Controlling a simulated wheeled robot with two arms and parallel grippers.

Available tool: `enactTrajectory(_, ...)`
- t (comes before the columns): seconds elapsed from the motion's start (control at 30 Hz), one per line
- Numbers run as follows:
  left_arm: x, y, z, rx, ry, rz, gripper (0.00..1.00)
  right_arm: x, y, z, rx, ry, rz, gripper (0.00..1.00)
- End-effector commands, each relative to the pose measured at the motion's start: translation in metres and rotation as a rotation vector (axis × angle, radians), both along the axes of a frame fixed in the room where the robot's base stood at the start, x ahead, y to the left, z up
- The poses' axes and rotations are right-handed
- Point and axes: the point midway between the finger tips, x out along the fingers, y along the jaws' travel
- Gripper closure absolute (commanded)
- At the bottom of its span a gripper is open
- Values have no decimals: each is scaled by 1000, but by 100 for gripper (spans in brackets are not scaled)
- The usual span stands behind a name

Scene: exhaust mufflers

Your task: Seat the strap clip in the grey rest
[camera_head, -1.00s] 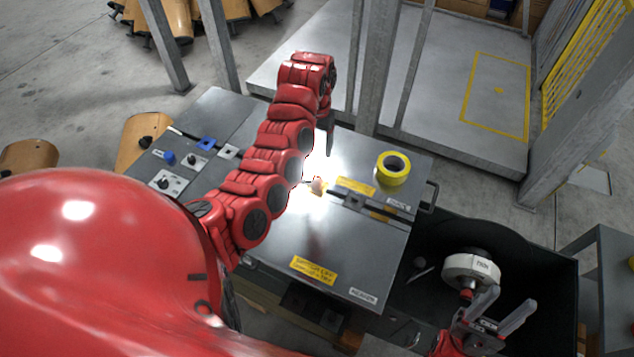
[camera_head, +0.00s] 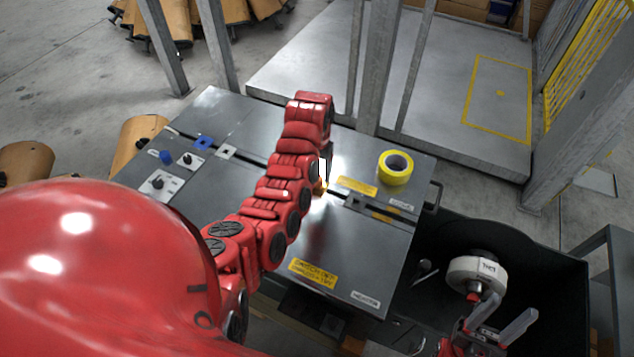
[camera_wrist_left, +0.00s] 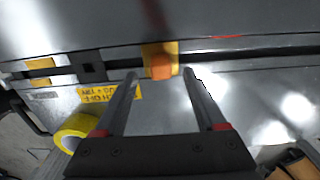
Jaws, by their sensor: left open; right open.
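A small orange block with a yellow base (camera_wrist_left: 160,62), which looks like the strap clip, sits at the dark slot across the metal bench top (camera_head: 340,250). It shows in the head view (camera_head: 321,188), partly hidden by my left arm. My left gripper (camera_wrist_left: 160,73) is open, its fingers pointing at the block and one on each side of it in the wrist view; I cannot tell whether they touch it. A pale grey square piece with a dark centre (camera_head: 226,152), possibly the grey rest, lies at the bench's left. My right gripper (camera_head: 515,304) is open and empty over the black bin.
A yellow tape roll (camera_head: 394,167) lies on the right of the bench. A blue square (camera_head: 203,142), a blue knob (camera_head: 167,157) and switch plates are at the left. The black bin (camera_head: 545,268) holds a white reel (camera_head: 477,271). Grey posts stand behind.

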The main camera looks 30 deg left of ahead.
Motion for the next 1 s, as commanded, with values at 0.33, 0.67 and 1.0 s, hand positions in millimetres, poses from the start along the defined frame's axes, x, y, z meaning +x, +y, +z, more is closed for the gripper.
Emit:
enactTrajectory(0.33, 1, 1, -18, -1, 6, -2, 28, 0, 0, 10, 0, 0, 0, 50)
enactTrajectory(0.67, 2, 1, -50, -1, 4, 1, 28, 0, 0, 15, 0, 0, 0, 50)
enactTrajectory(1.0, 2, 1, -52, -1, 2, 2, 28, 0, 0, 15, 0, 0, 0, 50)
